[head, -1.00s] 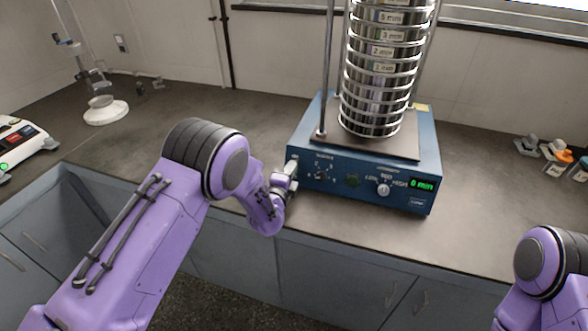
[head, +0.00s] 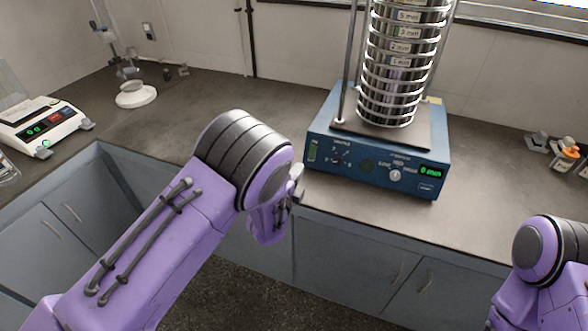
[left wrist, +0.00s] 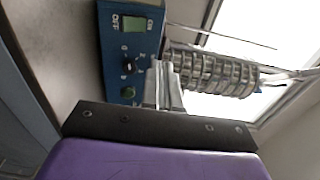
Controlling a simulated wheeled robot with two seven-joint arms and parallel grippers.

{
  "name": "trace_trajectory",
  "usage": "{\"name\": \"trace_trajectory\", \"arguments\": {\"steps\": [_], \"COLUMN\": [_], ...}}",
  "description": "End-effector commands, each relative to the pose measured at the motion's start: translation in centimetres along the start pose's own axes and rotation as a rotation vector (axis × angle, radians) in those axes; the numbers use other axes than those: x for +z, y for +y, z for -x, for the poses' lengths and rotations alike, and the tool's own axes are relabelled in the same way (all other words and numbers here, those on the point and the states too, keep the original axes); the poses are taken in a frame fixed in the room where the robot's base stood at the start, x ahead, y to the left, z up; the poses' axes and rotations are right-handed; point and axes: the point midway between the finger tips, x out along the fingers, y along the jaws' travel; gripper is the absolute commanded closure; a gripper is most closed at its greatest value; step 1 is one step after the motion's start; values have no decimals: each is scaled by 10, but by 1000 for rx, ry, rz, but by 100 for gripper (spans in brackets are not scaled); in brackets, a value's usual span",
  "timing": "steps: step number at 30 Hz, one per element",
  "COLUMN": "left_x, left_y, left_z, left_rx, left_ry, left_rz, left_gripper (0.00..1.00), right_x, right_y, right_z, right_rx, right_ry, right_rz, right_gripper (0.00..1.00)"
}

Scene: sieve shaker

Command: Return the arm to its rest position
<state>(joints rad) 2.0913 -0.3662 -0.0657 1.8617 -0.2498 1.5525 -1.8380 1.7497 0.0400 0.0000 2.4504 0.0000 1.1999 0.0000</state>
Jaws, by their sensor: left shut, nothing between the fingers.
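My left arm reaches in from the left in the head view. Its gripper (head: 297,184) is shut and empty, just left of the blue sieve shaker (head: 440,160) and apart from it. In the left wrist view the shut fingers (left wrist: 163,88) point at the shaker (left wrist: 115,55). A stack of steel sieves (head: 392,75) stands on the shaker; it also shows in the left wrist view (left wrist: 215,75). The shaker's display (head: 431,171) is lit green and appears to read 0 min. My right arm shows at the lower right; its gripper is out of view.
A white balance-like device (head: 45,130) sits on the counter at the left. A white round-based stand (head: 137,95) is behind it. Small items (head: 566,152) with an orange top lie at the right. The dark counter (head: 215,95) between stand and shaker is clear.

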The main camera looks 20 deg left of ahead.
Motion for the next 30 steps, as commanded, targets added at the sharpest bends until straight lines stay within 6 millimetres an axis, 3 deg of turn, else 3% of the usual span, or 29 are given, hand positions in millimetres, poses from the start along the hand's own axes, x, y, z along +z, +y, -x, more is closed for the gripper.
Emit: {"name": "trace_trajectory", "arguments": {"steps": [15,17,20,23,25,29,30], "left_x": [6,5,6,21,41,76,82], "left_y": [0,0,6,34,72,147,166], "left_z": [3,3,4,28,62,152,183], "left_rx": [1,2,28,123,207,315,332], "left_ry": [-10,-9,-15,-95,-229,-580,-698], "left_rz": [4,42,235,572,849,1301,1407], "left_gripper": [100,100,100,100,100,100,100], "right_x": [0,0,0,0,1,2,3], "right_y": [0,0,0,0,0,-1,-1], "right_z": [0,0,0,0,-2,-7,-8], "right_rx": [0,0,0,0,0,0,0], "right_ry": [1,1,1,1,1,1,1], "right_rz": [0,0,0,0,0,0,0], "right_gripper": [57,57,57,57,57,57,57]}}
